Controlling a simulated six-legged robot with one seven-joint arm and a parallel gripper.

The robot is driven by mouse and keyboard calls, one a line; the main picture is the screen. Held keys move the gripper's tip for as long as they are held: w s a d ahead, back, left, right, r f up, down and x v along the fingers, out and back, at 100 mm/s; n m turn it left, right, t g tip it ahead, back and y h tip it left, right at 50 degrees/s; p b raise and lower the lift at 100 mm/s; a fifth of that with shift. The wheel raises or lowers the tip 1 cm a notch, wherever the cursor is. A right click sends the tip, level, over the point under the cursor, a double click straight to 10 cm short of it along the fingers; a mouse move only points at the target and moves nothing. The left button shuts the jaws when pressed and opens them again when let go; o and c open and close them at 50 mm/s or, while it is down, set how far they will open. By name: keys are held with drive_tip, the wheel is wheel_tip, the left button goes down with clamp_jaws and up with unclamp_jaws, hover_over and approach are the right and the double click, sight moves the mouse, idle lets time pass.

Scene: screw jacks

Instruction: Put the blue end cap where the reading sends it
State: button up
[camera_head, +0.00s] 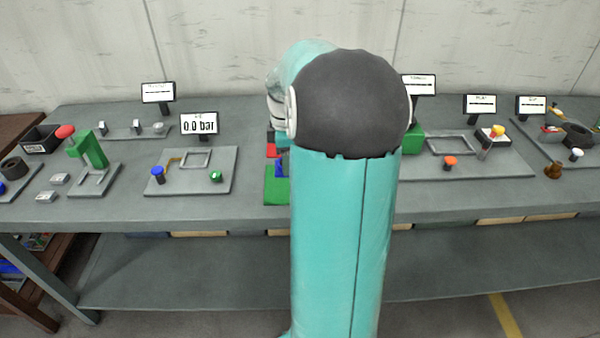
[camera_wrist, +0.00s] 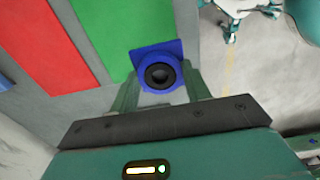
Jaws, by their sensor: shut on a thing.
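My gripper (camera_wrist: 160,82) is shut on the blue end cap (camera_wrist: 144,58) in the wrist view. The cap has a square blue flange and a round collar with a dark opening, and sits between the two green fingers. It is over or beside the edge of a green patch (camera_wrist: 103,30); I cannot tell whether it touches. A red patch (camera_wrist: 38,42) lies further left. A display (camera_head: 199,124) reads 0.0 bar.
Left on the bench are a plate with a blue knob (camera_head: 157,174) and green knob (camera_head: 216,176), a green press (camera_head: 88,150) and a black bin (camera_head: 42,138). Right are a plate with an orange knob (camera_head: 450,162) and several small signs. A shelf (camera_head: 200,270) runs below.

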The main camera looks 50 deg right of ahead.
drive_tip(key=d+f, duration=0.3)
drive_tip(key=f, duration=0.1)
drive_tip(key=w+d+f, duration=0.1)
drive_tip(key=d+f, duration=0.1)
drive_tip(key=shift+d+f, duration=0.15)
drive_tip(key=shift+d, duration=0.2)
drive_tip(key=shift+f, duration=1.5)
drive_tip(key=shift+f, duration=0.15)
drive_tip(key=o, duration=1.2)
wheel_tip(320, 180, up, 12)
